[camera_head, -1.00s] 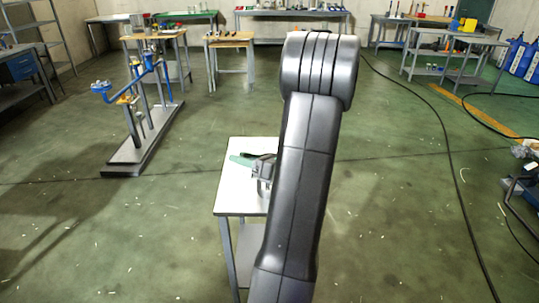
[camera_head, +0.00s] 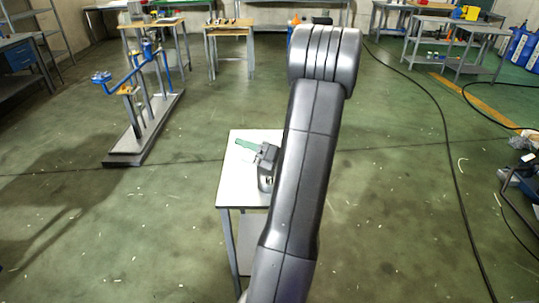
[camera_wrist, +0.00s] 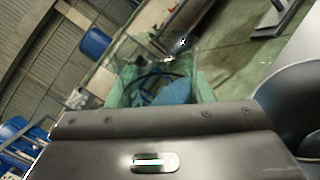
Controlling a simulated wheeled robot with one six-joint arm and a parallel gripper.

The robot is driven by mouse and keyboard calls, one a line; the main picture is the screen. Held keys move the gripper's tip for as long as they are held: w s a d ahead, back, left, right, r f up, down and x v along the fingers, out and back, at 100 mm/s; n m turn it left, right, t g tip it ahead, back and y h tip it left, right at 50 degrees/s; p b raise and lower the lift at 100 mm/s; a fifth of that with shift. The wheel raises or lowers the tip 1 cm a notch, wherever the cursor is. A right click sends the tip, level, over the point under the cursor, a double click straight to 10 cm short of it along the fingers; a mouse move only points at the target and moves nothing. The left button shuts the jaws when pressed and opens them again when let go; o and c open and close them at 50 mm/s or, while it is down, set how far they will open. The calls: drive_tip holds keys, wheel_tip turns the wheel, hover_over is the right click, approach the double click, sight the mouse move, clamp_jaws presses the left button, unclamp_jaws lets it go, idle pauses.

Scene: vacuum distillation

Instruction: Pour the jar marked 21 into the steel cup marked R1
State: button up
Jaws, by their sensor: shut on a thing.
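A clear glass jar (camera_wrist: 152,62) sits between the two green fingers of my gripper (camera_wrist: 165,90) in the wrist view. The gripper is shut on it. Blue shows through the glass; I cannot tell whether it is contents or background. No number can be read on the jar. In the head view, my gripper (camera_head: 247,146) is above the small white-topped table (camera_head: 238,185), its green finger pointing left and slightly up. The jar cannot be made out there. The steel cup marked R1 cannot be identified; my arm hides the right part of the table.
A stand with blue and yellow parts (camera_head: 140,110) is on the floor at left. Workbenches (camera_head: 455,48) line the back, and a black cable (camera_head: 440,130) runs along the floor at right. The floor around the small table is clear.

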drive_tip(key=shift+f+m+t, duration=0.15)
drive_tip(key=shift+f+m, duration=0.15)
drive_tip(key=shift+m, duration=0.65)
drive_tip(key=shift+f+m+t, duration=0.15)
drive_tip(key=shift+f+m, duration=0.15)
drive_tip(key=shift+m, duration=0.65)
idle(0.4)
drive_tip(key=shift+r+m+p, duration=0.45)
drive_tip(key=shift+m+p, duration=0.45)
drive_tip(key=shift+m, duration=0.1)
idle(0.6)
drive_tip(key=shift+w+d+r+m+t+p, duration=0.3)
drive_tip(key=shift+m+p, duration=0.2)
drive_tip(key=shift+p, duration=0.55)
drive_tip(key=shift+w+d+r+m+t+p, duration=0.15)
drive_tip(key=shift+w+m+p, duration=0.3)
drive_tip(key=shift+p, duration=0.6)
drive_tip(key=shift+f+m+p, duration=0.4)
drive_tip(key=shift+m+p, duration=0.55)
drive_tip(key=shift+p, duration=0.25)
idle(0.5)
drive_tip(key=shift+r+p, duration=0.1)
drive_tip(key=shift+p, duration=0.25)
